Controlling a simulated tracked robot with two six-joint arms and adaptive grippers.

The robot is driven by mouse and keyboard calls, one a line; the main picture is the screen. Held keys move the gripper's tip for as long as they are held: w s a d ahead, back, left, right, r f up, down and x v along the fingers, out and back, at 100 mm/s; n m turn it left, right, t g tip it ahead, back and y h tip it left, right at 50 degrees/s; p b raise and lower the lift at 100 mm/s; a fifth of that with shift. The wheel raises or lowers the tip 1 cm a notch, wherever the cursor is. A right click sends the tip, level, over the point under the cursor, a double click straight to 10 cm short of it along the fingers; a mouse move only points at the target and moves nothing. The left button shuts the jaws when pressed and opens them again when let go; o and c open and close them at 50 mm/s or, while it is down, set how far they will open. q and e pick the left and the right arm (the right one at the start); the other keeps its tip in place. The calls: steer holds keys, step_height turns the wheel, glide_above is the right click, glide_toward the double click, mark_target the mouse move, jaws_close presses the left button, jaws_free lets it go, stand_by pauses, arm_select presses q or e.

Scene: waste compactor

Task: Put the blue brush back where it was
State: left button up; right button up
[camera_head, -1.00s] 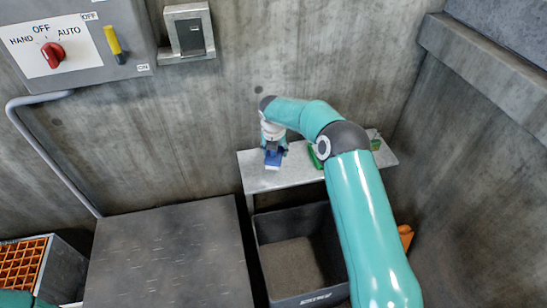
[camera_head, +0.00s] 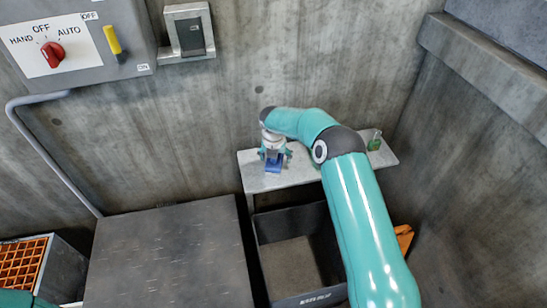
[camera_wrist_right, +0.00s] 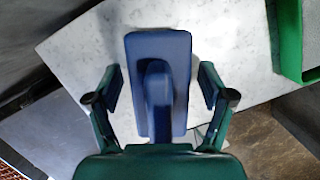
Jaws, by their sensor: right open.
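The blue brush (camera_head: 274,164) lies on the left part of a light speckled shelf (camera_head: 265,183) against the back wall. In the right wrist view the brush (camera_wrist_right: 178,55) shows a flat blue block with a raised handle. My right gripper (camera_wrist_right: 159,95) is open, with one finger on each side of the brush and a gap on both sides. In the head view my right gripper (camera_head: 275,155) is right above the brush. My left gripper is not in view.
A dark grey bin (camera_head: 307,298) sits below. A control box (camera_head: 90,75) hangs on the wall.

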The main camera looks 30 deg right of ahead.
steer(key=shift+r, duration=0.15)
steer(key=v, duration=1.1)
steer(key=shift+s+a+r, duration=0.1)
steer(key=shift+a+r, duration=0.05)
steer(key=shift+r, duration=0.25)
